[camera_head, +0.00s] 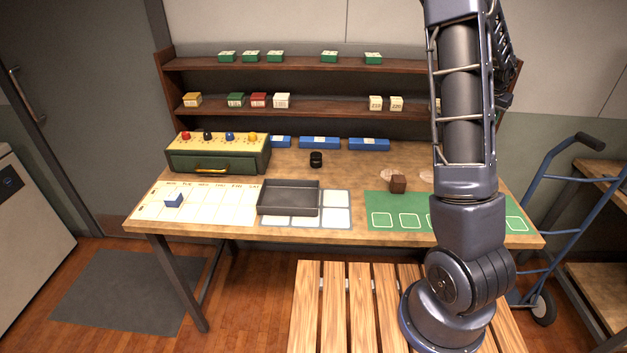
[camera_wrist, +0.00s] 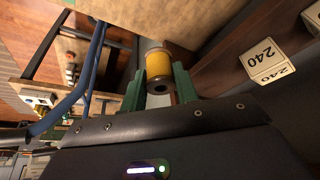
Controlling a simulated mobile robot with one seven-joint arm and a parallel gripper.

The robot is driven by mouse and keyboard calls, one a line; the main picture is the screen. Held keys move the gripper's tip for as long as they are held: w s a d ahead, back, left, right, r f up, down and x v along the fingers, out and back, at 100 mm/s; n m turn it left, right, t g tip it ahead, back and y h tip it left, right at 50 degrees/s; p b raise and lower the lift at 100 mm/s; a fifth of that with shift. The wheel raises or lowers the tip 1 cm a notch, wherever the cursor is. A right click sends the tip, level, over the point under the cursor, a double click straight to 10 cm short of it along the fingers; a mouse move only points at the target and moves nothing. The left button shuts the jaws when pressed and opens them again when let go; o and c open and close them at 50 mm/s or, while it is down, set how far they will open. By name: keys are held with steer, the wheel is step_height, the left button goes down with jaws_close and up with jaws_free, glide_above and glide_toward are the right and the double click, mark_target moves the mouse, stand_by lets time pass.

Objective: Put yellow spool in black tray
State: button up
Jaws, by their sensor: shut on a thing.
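The yellow spool (camera_wrist: 158,64) sits between the two green fingers of my gripper (camera_wrist: 159,86) in the wrist view, with its end hole facing the camera. My gripper is shut on it, beside a dark wooden shelf board. In the head view my arm hides both the gripper and the spool. The black tray (camera_head: 288,211) is shallow and empty. It lies on the table, left of centre near the front edge, partly over a white-squared mat.
A green-and-yellow drawer box (camera_head: 218,154) with coloured knobs stands behind the tray. A black cylinder (camera_head: 316,159), a brown cube (camera_head: 398,183) and a blue block (camera_head: 174,201) are on the table. Shelves (camera_head: 300,105) hold small boxes. A box marked 240 (camera_wrist: 264,60) is close to my gripper.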

steer(key=w+a+n+y, duration=0.1)
steer(key=a+n, duration=0.1)
steer(key=a, duration=0.9)
steer(key=w+a+n, duration=0.2)
steer(key=a, duration=0.9)
steer(key=n+t+y, duration=0.1)
steer(key=n+y, duration=0.4)
steer(key=n, duration=0.7)
glide_above(288, 198)
steer(key=s, duration=0.2)
steer(key=f, duration=1.3)
steer(key=d+f, duration=0.1)
steer(key=f, duration=0.5)
steer(key=shift+w+f, duration=0.2)
steer(key=shift+w, duration=0.05)
steer(key=shift+f, duration=0.15)
steer(key=o, duration=0.9)
steer(key=shift+o, duration=0.2)
steer(key=shift+r, duration=0.2)
